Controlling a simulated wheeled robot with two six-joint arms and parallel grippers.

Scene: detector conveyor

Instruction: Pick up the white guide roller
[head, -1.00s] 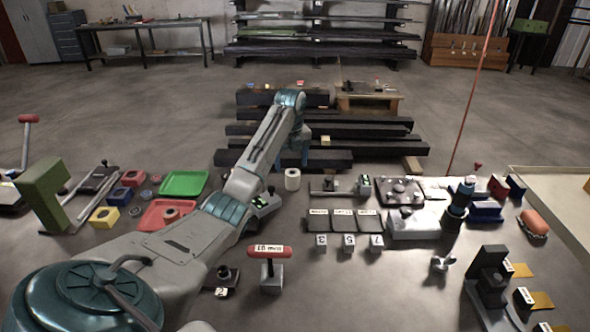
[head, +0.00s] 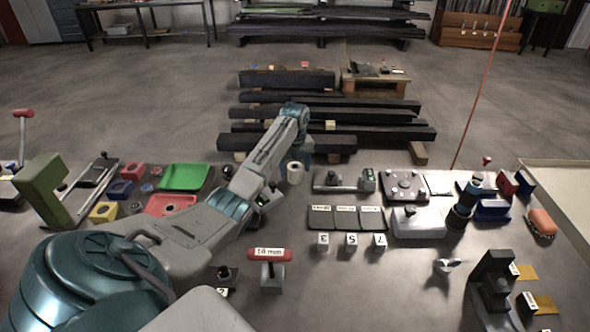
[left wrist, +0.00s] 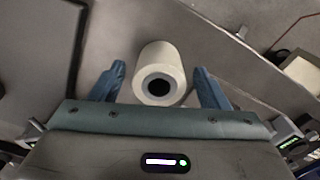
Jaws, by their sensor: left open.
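The white guide roller (head: 295,173) is a short white cylinder with a dark bore, standing on the table near its far edge in the head view. In the left wrist view the roller (left wrist: 160,74) lies between the two blue fingers of my left gripper (left wrist: 162,84), with a gap on each side. The fingers are open and do not touch it. In the head view my left gripper (head: 287,160) is beside the roller, partly hidden by its own wrist. My right gripper does not show.
A green tray (head: 185,176) and a red tray (head: 168,205) are to the left. A fixture with a grey bar (head: 340,182) stands close on the right. Grey labelled pads (head: 346,219) and numbered white blocks (head: 351,240) are nearer. Dark beams (head: 320,127) lie beyond the table.

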